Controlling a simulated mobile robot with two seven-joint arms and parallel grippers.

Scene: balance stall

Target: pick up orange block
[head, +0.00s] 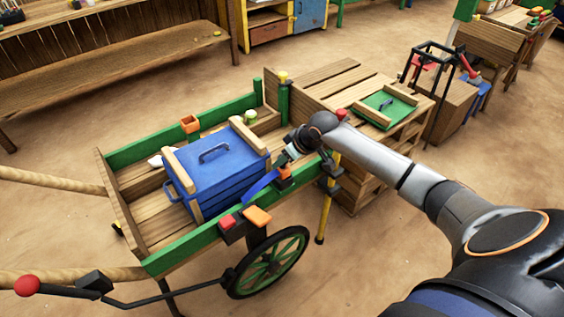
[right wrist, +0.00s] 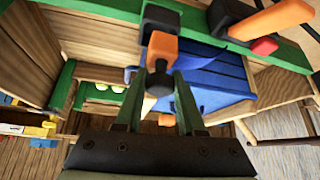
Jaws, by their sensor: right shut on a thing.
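My right gripper (head: 285,163) reaches in from the right to the cart's front green rail and is shut on a small orange block (head: 285,172). In the right wrist view the orange block (right wrist: 162,52) shows at the fingertips of the gripper (right wrist: 160,82), with dark parts above and below it. Whether it still touches the rail I cannot tell. A third, hollow-looking orange piece (head: 190,123) is on the back rail. My left gripper is not in view.
A blue lidded box (head: 215,158) with a dark handle fills the wooden cart's middle. The cart has green rails (head: 180,250) and a spoked wheel (head: 268,263). Wooden crates with a green lid (head: 386,106) stand right of it.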

